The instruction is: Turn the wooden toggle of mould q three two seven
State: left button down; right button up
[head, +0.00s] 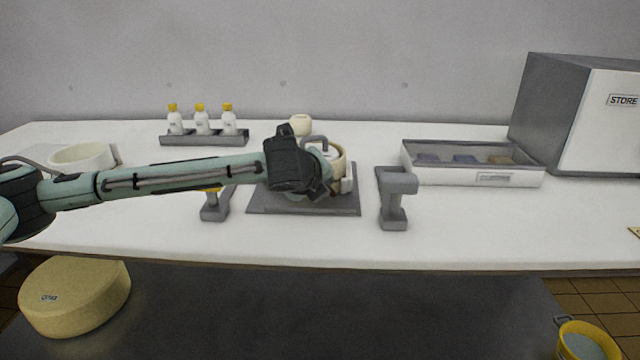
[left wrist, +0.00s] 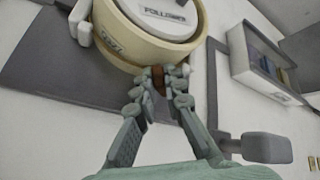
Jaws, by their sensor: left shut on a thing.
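The mould, a cream round ring (head: 340,158), sits on a dark grey mat (head: 275,204) in the middle of the counter. In the left wrist view the mould (left wrist: 130,52) holds a white disc marked FOLLOWER (left wrist: 168,17); its own small side label is too blurred to read surely. My left gripper (left wrist: 160,84) is shut on the brown wooden toggle (left wrist: 158,75) at the mould's near rim, one finger on each side. In the head view my left arm hides most of the mould and the toggle. My right gripper is not in view.
Grey posts stand either side of the mat, right (head: 393,205) and left (head: 214,208). A bottle rack (head: 205,139) and a white bowl (head: 83,157) are left. The front counter is clear.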

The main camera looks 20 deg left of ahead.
pick_arm(q)
jog(key=shift+w+d+r+m+g+y, duration=0.1)
jog(key=shift+d+m+g+y, duration=0.1)
jog(key=shift+m+g+y, duration=0.3)
jog(key=shift+w+d+r+m+g+y, duration=0.15)
jog(key=shift+m+g+y, duration=0.2)
jog(key=shift+y, duration=0.25)
jog(key=shift+w+d+m+g+y, duration=0.1)
jog(key=shift+m+g+y, duration=0.65)
jog(key=shift+g+y, duration=0.3)
jog(key=c, duration=1.6)
grip_release()
jog(key=v, duration=1.2)
jog(key=shift+d+f, duration=0.15)
jog(key=shift+f, duration=0.05)
